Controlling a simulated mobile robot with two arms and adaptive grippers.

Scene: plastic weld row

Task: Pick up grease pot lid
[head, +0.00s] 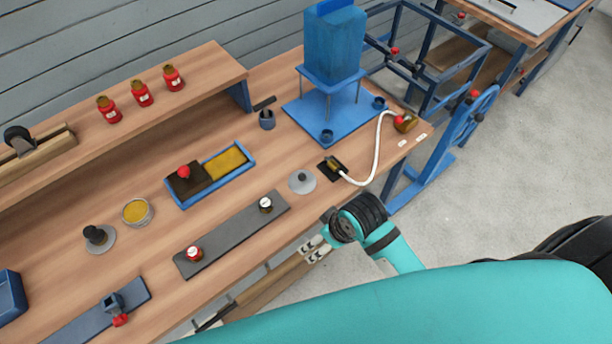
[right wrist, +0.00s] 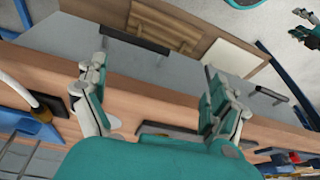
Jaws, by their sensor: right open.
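A pale grey disc with a small grey knob (head: 301,181) lies flat on the bench near its front edge. A grey disc with a black knob (head: 99,237) lies to the left, beside the open pot of yellow grease (head: 137,212). I cannot tell for certain which disc is the lid. My right gripper (head: 314,248) is open and empty at the bench's front edge, below the pale disc and apart from it. Its spread fingers show in the right wrist view (right wrist: 160,105). A teal and black part at that view's top right may be my left gripper (right wrist: 302,30).
A grey strip with two small knobs (head: 232,234) lies left of my right gripper. A blue tray (head: 210,175), a blue stand (head: 332,110) and a white hose (head: 377,150) stand behind. Red jars (head: 141,94) stand on the raised shelf (head: 200,75).

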